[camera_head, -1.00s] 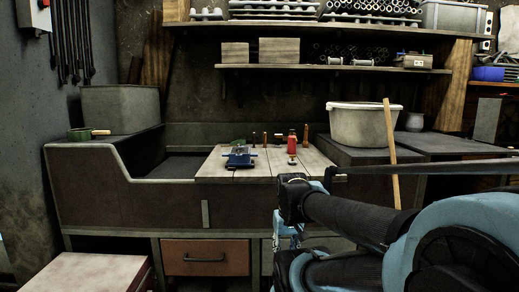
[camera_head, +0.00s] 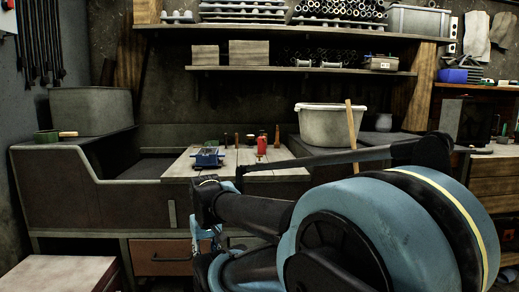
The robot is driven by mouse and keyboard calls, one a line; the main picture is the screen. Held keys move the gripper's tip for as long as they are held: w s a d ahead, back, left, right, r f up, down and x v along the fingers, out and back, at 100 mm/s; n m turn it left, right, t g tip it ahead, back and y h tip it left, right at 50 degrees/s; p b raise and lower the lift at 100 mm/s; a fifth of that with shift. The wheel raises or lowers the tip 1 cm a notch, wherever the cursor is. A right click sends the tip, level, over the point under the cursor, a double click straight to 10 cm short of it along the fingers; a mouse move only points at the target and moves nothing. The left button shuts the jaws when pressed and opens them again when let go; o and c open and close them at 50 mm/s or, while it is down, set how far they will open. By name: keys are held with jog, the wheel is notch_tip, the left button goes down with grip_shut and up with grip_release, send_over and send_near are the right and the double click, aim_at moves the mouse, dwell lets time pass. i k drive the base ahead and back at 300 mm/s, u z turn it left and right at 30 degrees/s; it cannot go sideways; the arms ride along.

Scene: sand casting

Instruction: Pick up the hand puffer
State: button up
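A small red bottle-shaped thing (camera_head: 262,139) stands upright on the light plank worktop (camera_head: 190,171); it may be the hand puffer, but it is too small to be sure. A blue boxy object (camera_head: 208,157) lies left of it, and several small brown wooden pieces (camera_head: 277,137) stand around it. My arm reaches in from the lower right. The light-blue part at its far end, seemingly my gripper (camera_head: 207,236), hangs in front of the bench, below and nearer than the worktop. Its fingers are too small and dark to read. I see nothing held.
A white tub (camera_head: 331,126) with a wooden stick (camera_head: 352,132) leaning in front stands right of the worktop. Shelves (camera_head: 300,70) with pipes and boxes hang above the bench. A drawer (camera_head: 161,256) is below, and a low pale-topped block (camera_head: 62,274) stands at front left.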

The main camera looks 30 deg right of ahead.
aim_at(262, 141)
jog(key=k, duration=0.65)
jog(key=z, duration=0.75)
jog(key=i, duration=0.95)
